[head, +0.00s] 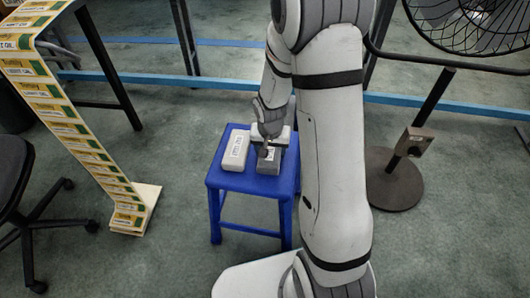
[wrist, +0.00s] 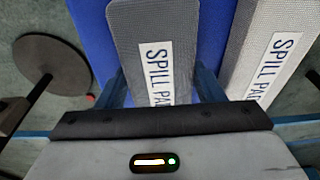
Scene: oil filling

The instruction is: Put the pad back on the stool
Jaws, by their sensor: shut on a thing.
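The dark grey pad (wrist: 150,25), labelled "SPILL PAD", is between the fingers of my gripper (wrist: 162,85) in the wrist view. My gripper (head: 267,150) is shut on it across its width. In the head view the grey pad (head: 270,163) is at the right part of the blue stool (head: 255,187). I cannot tell whether it touches the seat or is slightly above it. My gripper and arm hide its far end. A lighter pad (head: 235,151) lies on the left of the stool, beside the grey one with a narrow gap; it also shows at the right in the wrist view (wrist: 262,50).
A tall stand with yellow-and-white label strips (head: 85,140) is at the left, near a black chair (head: 20,190). A fan's round base (head: 393,185) and pole stand right of the stool. Floor between the label stand and the stool is clear.

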